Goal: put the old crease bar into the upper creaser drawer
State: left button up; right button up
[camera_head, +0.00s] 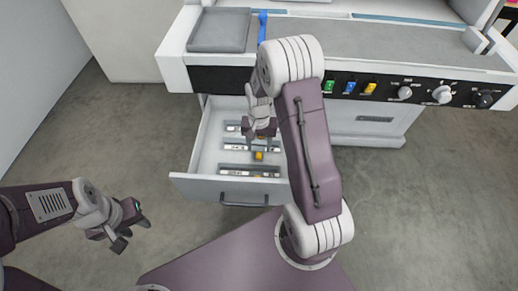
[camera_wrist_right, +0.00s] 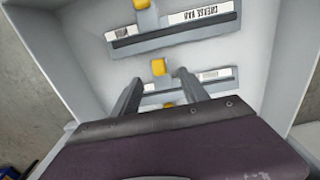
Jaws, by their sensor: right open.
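The upper creaser drawer (camera_head: 207,190) is pulled open below the machine's front panel. Inside are grey holders in rows with white labels and yellow tabs. The nearest row (camera_head: 238,172) shows in the head view, and the wrist view shows a labelled row (camera_wrist_right: 178,32) whose upside-down print includes "CREASE". I cannot tell which piece is the old crease bar. My right gripper (camera_head: 262,142) is over the drawer, pointing down. In the right wrist view its open fingers (camera_wrist_right: 159,77) stand either side of a yellow tab (camera_wrist_right: 159,67), apart from it. My left gripper (camera_head: 134,231) is open and empty over the floor.
The creaser's panel carries coloured switches (camera_head: 349,88) and knobs (camera_head: 441,94). A grey tray (camera_head: 219,30) and a blue tool (camera_head: 262,25) lie on its top. The floor (camera_head: 420,210) at the right is clear.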

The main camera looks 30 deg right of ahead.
notch_tip(320, 180, up, 8)
jog(key=p, duration=0.1)
jog(key=shift+f+p, duration=0.15)
jog(key=shift+p, duration=0.2)
